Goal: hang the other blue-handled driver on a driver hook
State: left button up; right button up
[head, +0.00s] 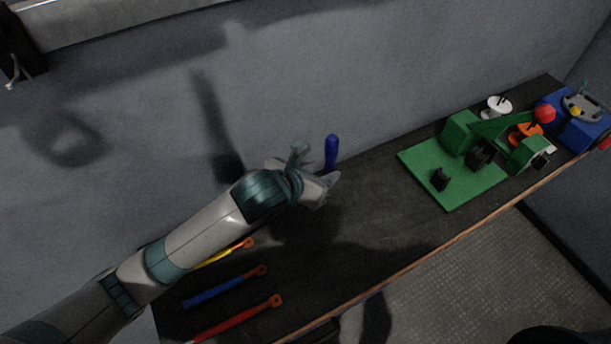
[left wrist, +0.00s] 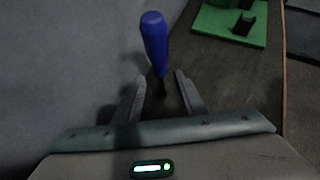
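A blue-handled driver (head: 331,150) stands upright, handle up, near the wall side of the dark bench. In the left wrist view its blue handle (left wrist: 154,40) rises ahead of my gripper, and its dark shaft runs down toward the gap between the fingers. My left gripper (head: 318,172) is close beside the driver in the head view. In the left wrist view its fingers (left wrist: 161,79) are apart, with a gap on either side of the shaft. The driver's lower end is hard to make out. I cannot make out a driver hook. My right gripper is not in view.
A green board (head: 448,190) with green and black fixtures lies right of the driver. A blue box (head: 580,125) stands at the far right end. Blue-handled (head: 225,288) and red-handled (head: 235,318) tools lie at the lower left. The bench's middle is clear.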

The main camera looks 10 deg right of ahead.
pick_arm(q)
jog(key=b+v, duration=0.2)
jog(key=v, duration=0.9)
jog(key=shift+s+r, duration=0.15)
jog(key=shift+r, duration=0.05)
jog(key=shift+s+a+f, duration=0.1)
dwell(0.4)
